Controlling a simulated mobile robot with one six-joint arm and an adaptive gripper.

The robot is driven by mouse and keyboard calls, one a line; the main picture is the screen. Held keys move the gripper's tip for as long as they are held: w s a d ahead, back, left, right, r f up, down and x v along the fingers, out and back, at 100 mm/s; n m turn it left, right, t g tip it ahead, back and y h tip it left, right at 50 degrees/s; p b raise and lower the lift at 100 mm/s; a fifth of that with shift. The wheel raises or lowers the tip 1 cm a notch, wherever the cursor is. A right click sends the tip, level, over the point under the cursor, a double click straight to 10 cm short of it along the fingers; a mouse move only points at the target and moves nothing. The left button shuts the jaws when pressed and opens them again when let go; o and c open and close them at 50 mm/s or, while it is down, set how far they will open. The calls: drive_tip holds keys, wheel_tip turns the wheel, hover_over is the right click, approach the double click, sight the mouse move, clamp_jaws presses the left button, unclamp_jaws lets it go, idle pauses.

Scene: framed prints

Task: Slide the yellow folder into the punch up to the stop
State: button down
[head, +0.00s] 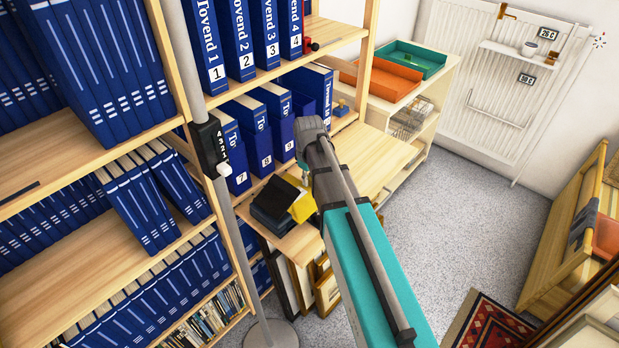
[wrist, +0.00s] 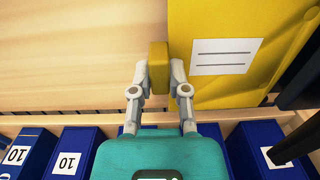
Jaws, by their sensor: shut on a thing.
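The yellow folder (wrist: 225,92) fills the upper right of the wrist view and carries a white lined label. My gripper (wrist: 158,72) is shut on a small yellow block at the folder's left edge. In the head view the folder (head: 303,208) shows only in part, beside the black punch (head: 272,203) on a small wooden top. My arm hides the rest of the folder and most of the gripper there. A dark part at the right edge of the wrist view may be the punch. I cannot tell how far the folder is inside it.
Blue numbered binders (head: 236,158) stand on the shelf behind the punch. A grey pole (head: 188,60) with a black numbered box (head: 211,147) rises at left. Framed prints (head: 326,283) lean below the wooden top. Orange (head: 381,80) and green (head: 413,58) trays lie farther back. Grey carpet is open at right.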

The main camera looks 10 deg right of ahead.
sight(302, 188)
drive_tip(key=shift+s+a, duration=0.45)
drive_tip(key=shift+a, duration=0.15)
drive_tip(key=shift+s+a, duration=0.4)
drive_tip(key=shift+a, duration=0.2)
idle(0.5)
drive_tip(key=c, duration=0.5)
unclamp_jaws()
drive_tip(key=shift+c, duration=0.2)
drive_tip(key=shift+r+p, duration=3.5)
drive_tip(key=shift+r, duration=0.05)
drive_tip(key=s+d+r+m+p, duration=0.2)
drive_tip(key=s+m, duration=0.1)
drive_tip(key=s, duration=0.3)
drive_tip(key=s+d+r+m+p, duration=0.1)
drive_tip(key=s+r+m+p, duration=0.1)
drive_tip(key=s+m, duration=0.2)
drive_tip(key=shift+s+d, duration=0.35)
drive_tip(key=shift+s, duration=1.3)
